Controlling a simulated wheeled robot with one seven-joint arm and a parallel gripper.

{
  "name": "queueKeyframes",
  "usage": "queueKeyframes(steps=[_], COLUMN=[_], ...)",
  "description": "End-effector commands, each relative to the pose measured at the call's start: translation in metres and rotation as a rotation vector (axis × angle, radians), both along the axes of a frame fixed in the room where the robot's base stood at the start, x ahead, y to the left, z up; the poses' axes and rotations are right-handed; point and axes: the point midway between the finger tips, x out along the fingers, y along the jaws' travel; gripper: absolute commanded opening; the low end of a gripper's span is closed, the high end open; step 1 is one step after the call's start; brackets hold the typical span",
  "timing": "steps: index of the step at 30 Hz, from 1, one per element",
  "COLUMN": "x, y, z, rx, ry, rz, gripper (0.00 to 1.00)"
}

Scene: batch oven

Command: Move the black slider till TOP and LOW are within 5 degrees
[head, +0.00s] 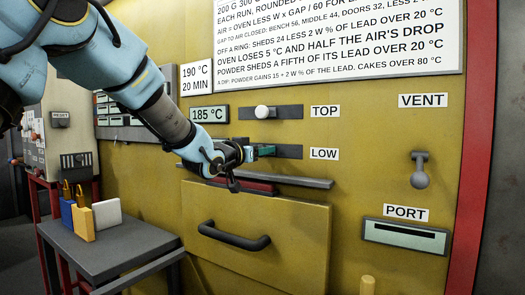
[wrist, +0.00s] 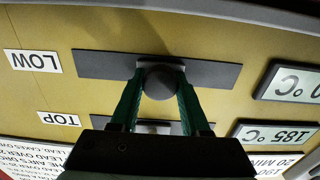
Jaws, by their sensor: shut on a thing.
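The black slider knob (wrist: 160,82) sits on the dark LOW track (wrist: 100,64), near its middle. My gripper (wrist: 159,72) has its green fingers closed on both sides of the knob. In the head view my gripper (head: 262,151) is at the LOW track (head: 288,152) and hides the knob. The white TOP knob (head: 263,112) sits left of centre on its track (head: 290,112). The TOP display (head: 209,114) reads 185 °C. The LOW display (wrist: 292,82) is cut off in the wrist view, with only "0 °C" readable, and hidden by my arm in the head view.
A grey ledge (head: 300,181) runs below the LOW track, with a red bar (head: 245,188) under it. Below is a drawer handle (head: 234,236). A card (head: 195,78) reads 190 °C, 20 MIN. The VENT lever (head: 420,172) and PORT slot (head: 405,235) are at right.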

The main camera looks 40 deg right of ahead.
Motion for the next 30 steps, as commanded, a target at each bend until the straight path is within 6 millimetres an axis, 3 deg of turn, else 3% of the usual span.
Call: queueKeyframes(steps=[3,7,17,18,25,30], x=[0.025,0.042,0.046,0.045,0.045,0.045], y=[0.006,0.011,0.012,0.012,0.012,0.012], z=[0.003,0.002,0.001,0.001,0.001,0.000], rx=[-0.002,-0.002,-0.002,-0.002,-0.001,-0.001], ry=[-0.001,-0.001,-0.001,-0.001,-0.001,-0.001], rz=[0.007,0.005,0.003,0.003,0.003,0.003], gripper=[0.00,0.00,0.00,0.49,0.75,0.76])
